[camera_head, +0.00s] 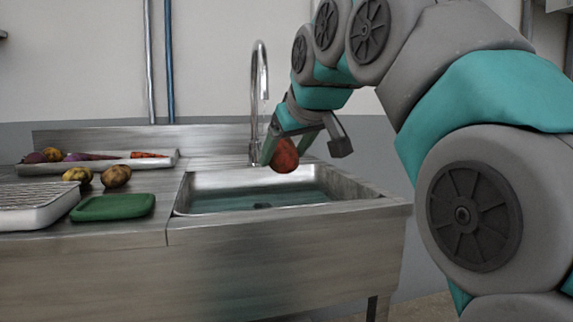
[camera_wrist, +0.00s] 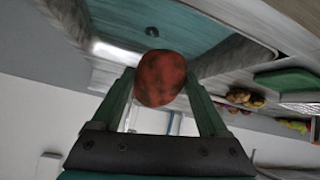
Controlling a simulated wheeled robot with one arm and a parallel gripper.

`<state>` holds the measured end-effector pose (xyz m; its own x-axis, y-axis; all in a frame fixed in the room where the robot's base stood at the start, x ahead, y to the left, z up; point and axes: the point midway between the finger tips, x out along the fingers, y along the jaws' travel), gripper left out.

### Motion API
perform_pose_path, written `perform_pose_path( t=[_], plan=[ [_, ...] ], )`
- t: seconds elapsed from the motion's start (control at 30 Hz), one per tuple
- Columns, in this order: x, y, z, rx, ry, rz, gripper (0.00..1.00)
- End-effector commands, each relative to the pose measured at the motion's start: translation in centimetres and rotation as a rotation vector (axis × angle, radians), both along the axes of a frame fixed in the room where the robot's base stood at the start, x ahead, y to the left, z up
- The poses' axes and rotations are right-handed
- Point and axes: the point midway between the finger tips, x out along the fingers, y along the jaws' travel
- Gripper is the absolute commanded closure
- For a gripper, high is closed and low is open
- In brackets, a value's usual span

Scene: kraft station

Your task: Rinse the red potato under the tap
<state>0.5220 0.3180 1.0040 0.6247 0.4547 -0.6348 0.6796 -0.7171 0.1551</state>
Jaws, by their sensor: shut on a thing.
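The red potato (camera_head: 284,156) is held between the fingers of my gripper (camera_head: 290,150), above the back part of the sink basin (camera_head: 255,204). In the wrist view the red potato (camera_wrist: 160,78) sits between the two green fingers of my gripper (camera_wrist: 160,85). The tap (camera_head: 259,90) is a tall curved metal spout behind the sink, just left of my gripper. I cannot tell whether water runs from it. The basin has a dark drain (camera_head: 262,206) in its floor.
Left of the sink, the metal counter (camera_head: 150,236) holds a green board (camera_head: 113,206), a white rack tray (camera_head: 35,204) and two yellowish potatoes (camera_head: 116,176). A long tray (camera_head: 130,163) with several vegetables lies behind them. The air above the front of the basin is clear.

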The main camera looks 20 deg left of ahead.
Motion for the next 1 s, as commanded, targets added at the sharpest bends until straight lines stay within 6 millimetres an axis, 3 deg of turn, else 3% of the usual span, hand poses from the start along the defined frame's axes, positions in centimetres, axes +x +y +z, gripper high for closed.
perform_pose_path(
  t=[0.17,1.0],
  plan=[
    [0.5,0.7,0.0,0.002,-0.006,0.007,0.84],
    [6.9,4.2,-1.4,0.000,-0.004,0.005,0.84]
  ],
)
